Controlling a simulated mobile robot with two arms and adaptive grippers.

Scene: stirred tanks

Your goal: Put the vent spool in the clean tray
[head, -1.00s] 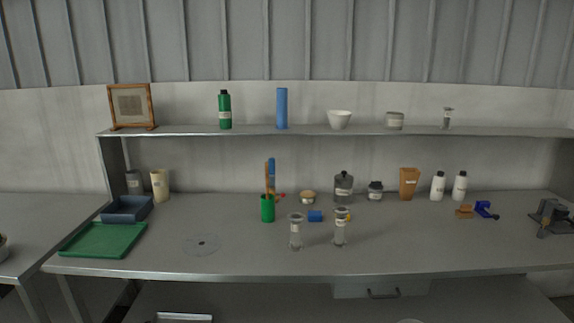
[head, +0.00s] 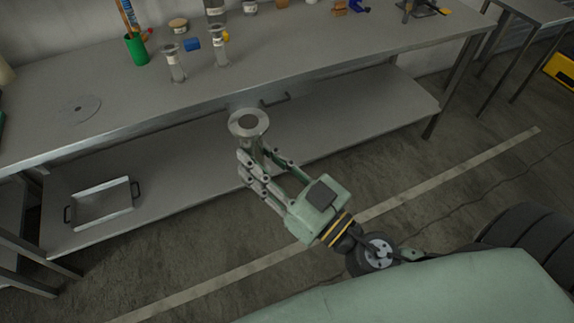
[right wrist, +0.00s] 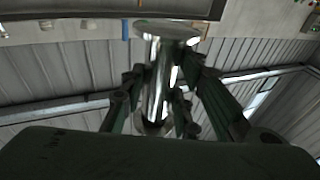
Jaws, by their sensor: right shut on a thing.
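My right gripper (head: 256,165) is shut on a shiny metal spool with round flanges (head: 248,124), apparently the vent spool. The spool is roughly upright, clear of the bench, in front of its front edge. In the right wrist view the spool (right wrist: 157,75) stands between the fingers, its wide flange beyond them. Two similar flanged, labelled spools (head: 176,66) (head: 219,48) stand on the bench. A metal tray with dark handles (head: 102,203) lies on the lower shelf. I cannot tell whether it is the clean tray. My left gripper is not in view.
The steel bench (head: 300,62) has free room at its front. A clear disc (head: 80,109) lies on it at the left. The lower shelf (head: 340,120) is mostly bare.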

